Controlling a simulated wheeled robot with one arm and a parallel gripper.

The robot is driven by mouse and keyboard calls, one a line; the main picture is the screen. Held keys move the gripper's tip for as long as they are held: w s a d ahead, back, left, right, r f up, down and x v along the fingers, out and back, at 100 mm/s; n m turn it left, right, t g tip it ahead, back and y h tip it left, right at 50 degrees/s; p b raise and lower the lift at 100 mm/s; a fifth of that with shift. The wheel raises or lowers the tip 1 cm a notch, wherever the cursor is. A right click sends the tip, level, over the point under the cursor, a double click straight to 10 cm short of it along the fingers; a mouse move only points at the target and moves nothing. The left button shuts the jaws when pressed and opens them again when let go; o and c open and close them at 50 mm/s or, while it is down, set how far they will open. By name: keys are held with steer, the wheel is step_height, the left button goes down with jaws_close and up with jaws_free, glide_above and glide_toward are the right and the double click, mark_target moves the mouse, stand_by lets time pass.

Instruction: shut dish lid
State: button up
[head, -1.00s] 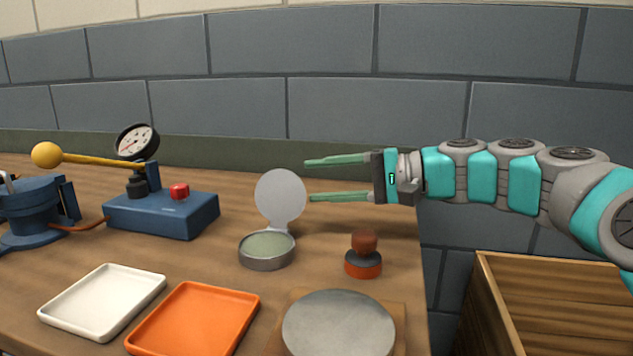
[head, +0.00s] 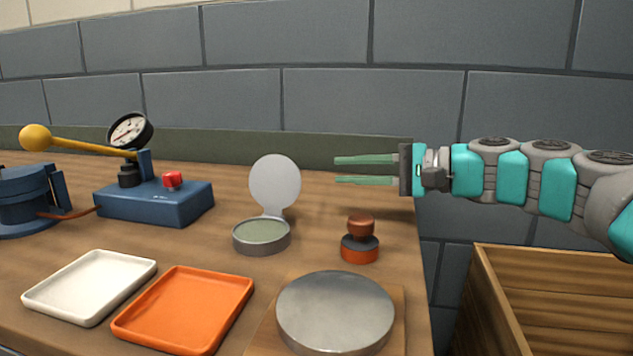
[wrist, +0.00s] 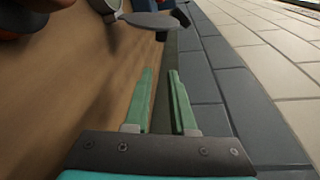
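The dish (head: 262,237) is a low round grey metal dish with pale green contents, standing on the wooden bench in the head view. Its round grey lid (head: 275,182) stands up open at the back edge on a hinge. My gripper (head: 337,170) is to the right of the lid, at about its upper height in the picture and apart from it. The two green fingers point left, with a narrow empty gap between them. The wrist view shows the fingers (wrist: 160,71) apart, and what appears to be the lid (wrist: 150,22) ahead, seen nearly edge-on.
A red and dark stamp-like knob (head: 360,240) stands right of the dish. A round metal plate (head: 335,312), an orange tray (head: 183,312) and a white tray (head: 90,287) lie in front. A blue gauge box (head: 155,203) stands left. A wooden crate (head: 490,300) is beyond the bench's right edge.

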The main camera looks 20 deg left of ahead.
mark_target(278, 185)
steer(key=shift+w+a+f+m+t+b, duration=0.2)
steer(key=shift+w+f+m+t+b, duration=0.15)
steer(key=shift+f+m, duration=0.2)
steer(key=shift+w+a+f+m+t+b, duration=0.15)
steer(key=shift+w+f+m+t, duration=0.1)
steer(key=shift+f+m+t, duration=0.3)
steer(key=shift+c, duration=1.4)
steer(key=shift+w+a+r, duration=0.15)
steer(key=shift+a, duration=0.1)
jaws_close()
steer(key=a, duration=0.3)
steer(key=w+a, duration=0.1)
steer(key=a, duration=0.2)
steer(key=a+f, duration=0.1)
steer(key=a, duration=0.2)
steer(key=shift+w+a+p, duration=0.15)
steer(key=shift+p, duration=0.25)
steer(key=shift+s+d+r, duration=0.2)
steer(key=shift+s+r, duration=0.3)
steer(key=shift+s, duration=0.3)
steer(key=shift+s+d+r, duration=0.1)
steer(key=shift+s+r, duration=0.15)
steer(key=shift+s, duration=0.75)
steer(key=shift+s+b, duration=0.1)
steer(key=shift+b, duration=0.3)
steer(key=shift+s+r+b, duration=0.1)
steer(key=shift+r+b, duration=0.1)
steer(key=shift+b, duration=0.1)
